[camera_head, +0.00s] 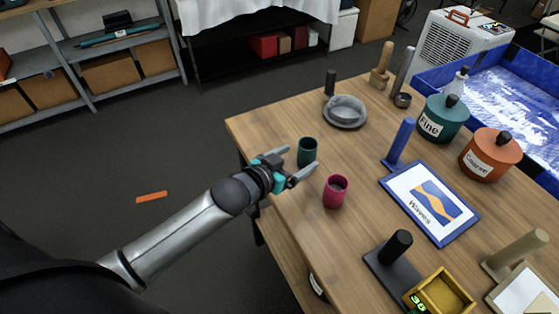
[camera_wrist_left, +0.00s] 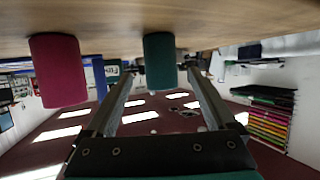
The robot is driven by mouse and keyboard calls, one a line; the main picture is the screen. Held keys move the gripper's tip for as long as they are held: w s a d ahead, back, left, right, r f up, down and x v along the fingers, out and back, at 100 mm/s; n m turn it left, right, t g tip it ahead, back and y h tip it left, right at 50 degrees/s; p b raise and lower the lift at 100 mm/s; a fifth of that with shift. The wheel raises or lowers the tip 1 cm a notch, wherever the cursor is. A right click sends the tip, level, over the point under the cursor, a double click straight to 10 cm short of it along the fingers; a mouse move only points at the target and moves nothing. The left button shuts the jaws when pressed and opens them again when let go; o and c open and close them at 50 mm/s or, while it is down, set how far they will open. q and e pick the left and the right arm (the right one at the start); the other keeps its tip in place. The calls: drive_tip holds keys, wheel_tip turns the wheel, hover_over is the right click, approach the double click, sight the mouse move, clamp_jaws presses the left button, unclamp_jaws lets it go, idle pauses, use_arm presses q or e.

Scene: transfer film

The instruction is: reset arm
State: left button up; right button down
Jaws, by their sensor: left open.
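My left gripper (camera_head: 302,160) reaches in over the near left edge of the wooden table (camera_head: 290,118). Its two fingers are spread apart and hold nothing. A dark green cup (camera_head: 307,152) stands upright just past the fingertips. In the left wrist view, which looks upside down, the green cup (camera_wrist_left: 160,62) appears between the tips of the open fingers (camera_wrist_left: 158,72), apart from both. A magenta cup (camera_head: 336,191) stands upright to the right of the gripper; it also shows in the wrist view (camera_wrist_left: 58,70). My right gripper is not in view.
The table also bears a grey sieve-like bowl (camera_head: 345,111), a teal canister (camera_head: 442,124), an orange canister (camera_head: 485,160), a blue-framed picture (camera_head: 430,203) and a yellow box (camera_head: 441,296). A blue tray (camera_head: 437,76) stands behind. Open floor lies left, with an orange strip (camera_head: 152,197).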

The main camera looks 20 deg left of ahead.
use_arm(q)
drive_tip(key=v, duration=0.3)
drive_tip(key=p+v, duration=0.1)
drive_tip(key=v, duration=0.2)
drive_tip(key=shift+s+a+r, duration=0.1)
drive_tip(key=shift+s+r, duration=0.1)
drive_tip(key=shift+r, duration=0.35)
drive_tip(key=s+d+f+n+g+y, duration=0.1)
drive_tip(key=s+f+g+y, duration=0.15)
drive_tip(key=s+g, duration=0.45)
drive_tip(key=s+f+g+y, duration=0.1)
drive_tip(key=s+f+g, duration=0.2)
drive_tip(key=s, duration=0.9)
wheel_tip(320, 180, down, 26)
drive_tip(key=s+g+b, duration=0.1)
drive_tip(key=s+b, duration=0.1)
drive_tip(key=b, duration=0.2)
drive_tip(key=s+a+f+g+b, duration=0.1)
drive_tip(key=s+a+f+b, duration=0.1)
drive_tip(key=s+f, duration=1.3)
drive_tip(key=shift+s+a+f+b, duration=0.2)
drive_tip(key=shift+f+b, duration=0.3)
drive_tip(key=shift+f, duration=0.2)
